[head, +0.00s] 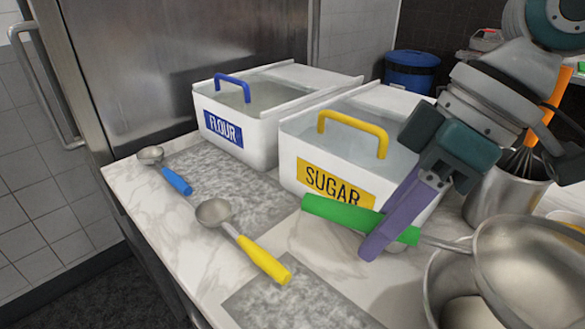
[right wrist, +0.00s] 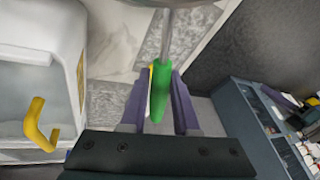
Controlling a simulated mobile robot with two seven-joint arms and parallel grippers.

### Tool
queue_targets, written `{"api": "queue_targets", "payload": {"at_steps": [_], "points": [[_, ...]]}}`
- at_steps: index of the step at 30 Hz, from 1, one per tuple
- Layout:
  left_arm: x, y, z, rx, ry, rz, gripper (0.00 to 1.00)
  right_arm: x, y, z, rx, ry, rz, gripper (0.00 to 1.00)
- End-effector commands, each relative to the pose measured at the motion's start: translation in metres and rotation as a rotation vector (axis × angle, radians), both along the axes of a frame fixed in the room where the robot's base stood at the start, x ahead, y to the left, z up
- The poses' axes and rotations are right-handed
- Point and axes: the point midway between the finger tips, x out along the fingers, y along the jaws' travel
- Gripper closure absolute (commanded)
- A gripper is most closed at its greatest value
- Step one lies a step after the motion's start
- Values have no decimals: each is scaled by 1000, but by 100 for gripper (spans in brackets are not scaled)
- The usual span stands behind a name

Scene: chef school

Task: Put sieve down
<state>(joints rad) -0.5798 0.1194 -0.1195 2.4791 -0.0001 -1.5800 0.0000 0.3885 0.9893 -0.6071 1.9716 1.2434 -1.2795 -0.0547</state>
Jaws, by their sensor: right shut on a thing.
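My right gripper (head: 377,238) with purple fingers comes in from the upper right and is shut on the green handle of the sieve (head: 340,214). The handle points left, in front of the sugar bin. The sieve's metal basket is at the lower right, over or beside a steel bowl (head: 434,290); I cannot tell whether they touch. In the right wrist view the green sieve handle (right wrist: 162,105) lies between the two fingers (right wrist: 157,103). My left gripper is not in view.
A white sugar bin (head: 292,160) and flour bin (head: 262,140) stand at the back. A yellow-handled scoop (head: 263,260) and a blue-handled scoop (head: 176,181) lie on the marble counter (head: 185,235). A steel container with a whisk (head: 505,195) stands at right. Grey patches of counter are clear.

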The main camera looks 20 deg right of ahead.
Motion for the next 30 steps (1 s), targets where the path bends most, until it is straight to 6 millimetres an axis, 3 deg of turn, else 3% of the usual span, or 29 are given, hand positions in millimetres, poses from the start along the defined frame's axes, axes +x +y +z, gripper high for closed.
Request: {"api": "queue_targets", "payload": {"at_steps": [10,18,30], "points": [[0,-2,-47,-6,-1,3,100,-1,-2,-39,-2,-1,6,100],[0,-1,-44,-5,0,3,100,-1,-2,-35,-1,0,7,100],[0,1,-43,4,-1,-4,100,-1,-2,-47,0,1,7,100]]}}
